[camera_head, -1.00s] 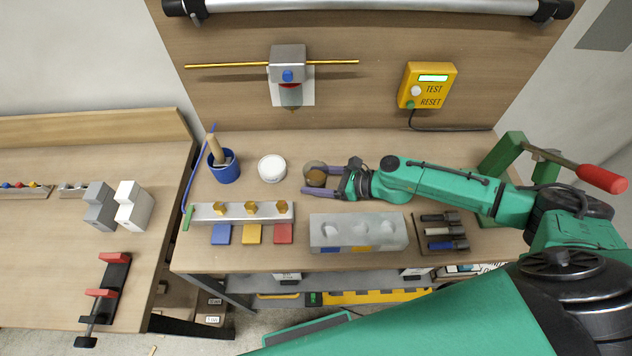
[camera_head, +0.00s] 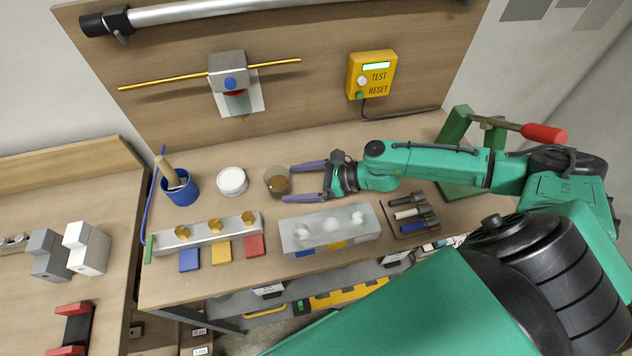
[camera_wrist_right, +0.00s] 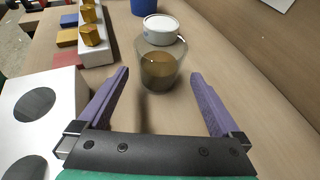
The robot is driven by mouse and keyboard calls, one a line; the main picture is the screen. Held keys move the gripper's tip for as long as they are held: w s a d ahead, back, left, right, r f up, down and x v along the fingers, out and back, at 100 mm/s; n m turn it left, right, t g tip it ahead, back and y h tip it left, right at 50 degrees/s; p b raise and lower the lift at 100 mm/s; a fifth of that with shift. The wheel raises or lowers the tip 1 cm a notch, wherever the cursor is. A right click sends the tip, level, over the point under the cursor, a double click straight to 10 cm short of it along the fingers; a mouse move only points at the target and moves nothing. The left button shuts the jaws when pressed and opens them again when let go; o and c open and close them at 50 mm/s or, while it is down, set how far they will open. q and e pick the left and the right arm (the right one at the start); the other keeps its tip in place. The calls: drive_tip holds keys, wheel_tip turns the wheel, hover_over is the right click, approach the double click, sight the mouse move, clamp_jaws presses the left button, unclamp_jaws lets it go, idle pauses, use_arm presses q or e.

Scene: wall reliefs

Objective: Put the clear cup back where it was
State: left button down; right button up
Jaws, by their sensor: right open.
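The clear cup (camera_head: 277,181) stands upright on the workbench, with brown contents in its lower part. It also shows in the right wrist view (camera_wrist_right: 160,68), just beyond the fingertips. My right gripper (camera_head: 293,181) is open, its two purple fingers pointing left at the cup. In the right wrist view the gripper (camera_wrist_right: 158,82) is spread wide, with bare bench between the fingers, and the cup sits centred ahead of the gap. My left gripper is not in view.
A white round tub (camera_head: 232,181) stands close left of the cup, a blue holder (camera_head: 180,188) further left. A grey block with hollows (camera_head: 330,229) lies in front of the gripper. A rail with gold nuts (camera_head: 206,233) is front left. The back panel carries a yellow test box (camera_head: 371,76).

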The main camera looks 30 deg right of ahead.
drive_tip(key=v, duration=0.1)
drive_tip(key=b+v, duration=0.1)
drive_tip(key=v, duration=0.1)
drive_tip(key=shift+s+d+f, duration=0.3)
drive_tip(key=shift+s+d, duration=0.05)
drive_tip(key=shift+s+d+r+p, duration=0.1)
drive_tip(key=shift+r+p, duration=0.15)
drive_tip(key=shift+r, duration=0.15)
drive_tip(key=shift+s+d+r+p, duration=0.1)
drive_tip(key=shift+s+r+p, duration=0.05)
drive_tip(key=shift+r+p, duration=0.15)
drive_tip(key=shift+s+d+r+p, duration=0.3)
drive_tip(key=shift+d+p, duration=0.15)
drive_tip(key=shift+p, duration=0.15)
drive_tip(key=shift+s+d+r, duration=0.1)
drive_tip(key=shift+s+d, duration=0.15)
drive_tip(key=shift+d, duration=0.15)
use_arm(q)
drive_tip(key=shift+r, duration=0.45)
